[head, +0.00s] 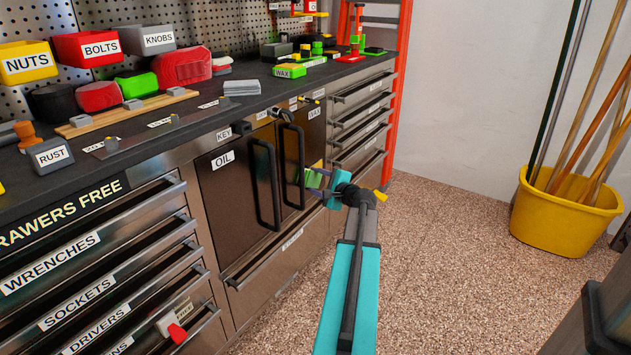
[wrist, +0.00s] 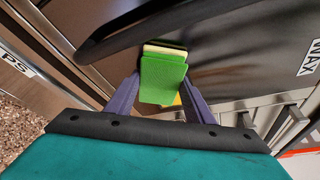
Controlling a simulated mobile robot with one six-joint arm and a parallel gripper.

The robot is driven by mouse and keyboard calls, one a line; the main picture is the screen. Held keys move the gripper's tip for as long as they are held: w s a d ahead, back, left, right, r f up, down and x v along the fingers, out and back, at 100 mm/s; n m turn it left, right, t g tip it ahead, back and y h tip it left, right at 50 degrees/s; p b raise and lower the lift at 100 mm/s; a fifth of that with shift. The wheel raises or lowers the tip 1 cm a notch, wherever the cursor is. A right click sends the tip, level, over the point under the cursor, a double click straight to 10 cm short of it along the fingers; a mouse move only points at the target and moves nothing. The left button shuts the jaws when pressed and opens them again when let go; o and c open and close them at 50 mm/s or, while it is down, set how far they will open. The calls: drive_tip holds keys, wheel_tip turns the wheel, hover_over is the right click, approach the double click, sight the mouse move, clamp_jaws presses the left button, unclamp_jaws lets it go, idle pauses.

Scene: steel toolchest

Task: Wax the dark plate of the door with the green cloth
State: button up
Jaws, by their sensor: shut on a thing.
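My gripper (head: 313,182) is shut on the green cloth (wrist: 163,80), a thick pad with a cream far edge, between its purple fingers in the wrist view. The cloth also shows small and green in the head view (head: 314,179). It is in front of the right-hand door, whose dark plate (head: 314,135) bears a WAX label. The dark plate fills much of the wrist view (wrist: 235,60). A black door handle (wrist: 140,25) arches close by the cloth. I cannot tell whether the cloth touches the plate.
The OIL door (head: 228,190) is left of the WAX door, with its own black handle (head: 265,185). Several drawers (head: 362,115) flank the doors at right. A green WAX box (head: 289,71) stands on the bench. A yellow bucket (head: 563,215) stands at right; the floor between is clear.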

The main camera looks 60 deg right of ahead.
drive_tip(key=shift+s+d, duration=0.1)
drive_tip(key=shift+s, duration=2.75)
drive_tip(key=s, duration=0.3)
